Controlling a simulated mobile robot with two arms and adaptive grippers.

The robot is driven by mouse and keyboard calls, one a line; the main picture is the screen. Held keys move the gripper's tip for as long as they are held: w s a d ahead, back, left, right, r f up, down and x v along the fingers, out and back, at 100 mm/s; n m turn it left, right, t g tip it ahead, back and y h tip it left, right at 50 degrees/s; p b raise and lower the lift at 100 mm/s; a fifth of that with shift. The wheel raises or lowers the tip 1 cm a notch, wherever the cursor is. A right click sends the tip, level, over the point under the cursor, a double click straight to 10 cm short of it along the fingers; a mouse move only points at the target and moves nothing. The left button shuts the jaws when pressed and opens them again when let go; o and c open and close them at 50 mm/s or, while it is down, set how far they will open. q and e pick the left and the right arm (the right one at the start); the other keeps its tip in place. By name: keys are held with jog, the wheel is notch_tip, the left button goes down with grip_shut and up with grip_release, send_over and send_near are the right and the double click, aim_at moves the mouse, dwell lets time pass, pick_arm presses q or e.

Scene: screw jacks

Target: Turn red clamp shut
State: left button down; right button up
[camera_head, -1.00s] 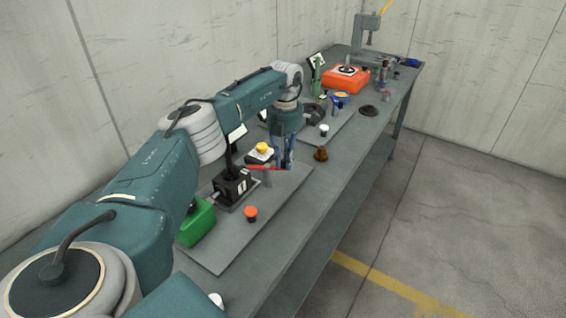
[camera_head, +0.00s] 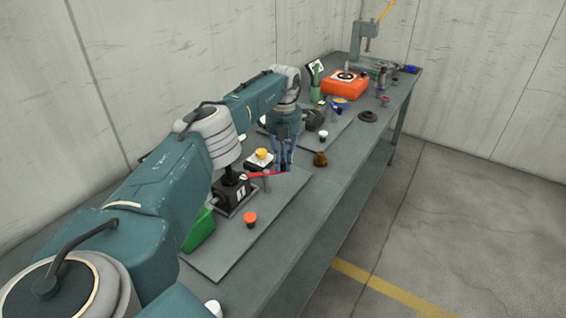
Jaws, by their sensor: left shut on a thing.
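The red clamp (camera_head: 262,174) shows as a thin red bar beside the dark screw-jack block (camera_head: 232,190), on a grey plate on the bench. My left gripper (camera_head: 281,170) points down at the right end of the red bar. Its fingers are shut on that end. The fingertips partly hide the bar's end, and my left arm hides part of the area behind the block. My right gripper is not in view.
A green box (camera_head: 199,231) is at the left. A brown knob (camera_head: 320,159) lies right of the gripper.

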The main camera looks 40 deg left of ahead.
pick_arm(q)
jog(key=c, duration=1.6)
grip_release()
jog(key=shift+w+r, duration=0.3)
jog(key=shift+c, duration=0.2)
jog(key=shift+f, duration=0.15)
notch_tip(320, 180, up, 12)
